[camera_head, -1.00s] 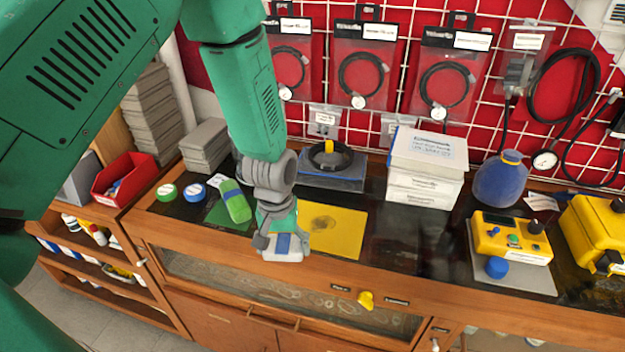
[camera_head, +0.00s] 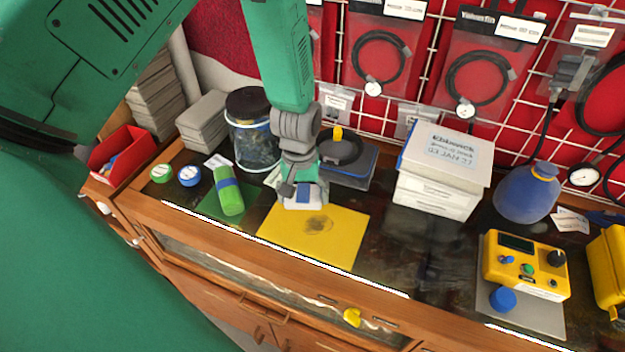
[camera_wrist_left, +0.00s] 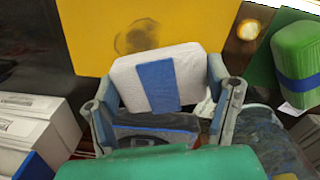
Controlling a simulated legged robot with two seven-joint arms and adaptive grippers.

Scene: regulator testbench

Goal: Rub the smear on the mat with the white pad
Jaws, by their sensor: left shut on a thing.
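The yellow mat (camera_head: 338,247) lies on the dark bench top, with a dark round smear (camera_head: 319,224) near its middle. My left gripper (camera_head: 300,190) is shut on the white pad (camera_head: 304,204), which has a blue band across it. The pad is at the mat's far left edge, up and left of the smear. In the left wrist view the pad (camera_wrist_left: 187,62) sits between the fingers, and the smear (camera_wrist_left: 136,36) shows just beyond it, partly covered by the pad. Whether the pad touches the mat I cannot tell. My right gripper is not in view.
A green block with a blue band (camera_head: 229,200) lies on a green mat (camera_head: 208,208) to the left. A clear jar (camera_head: 252,140) stands behind my gripper, and white boxes (camera_head: 435,190) stand right of the mat. A yellow device (camera_head: 524,265) is farther right.

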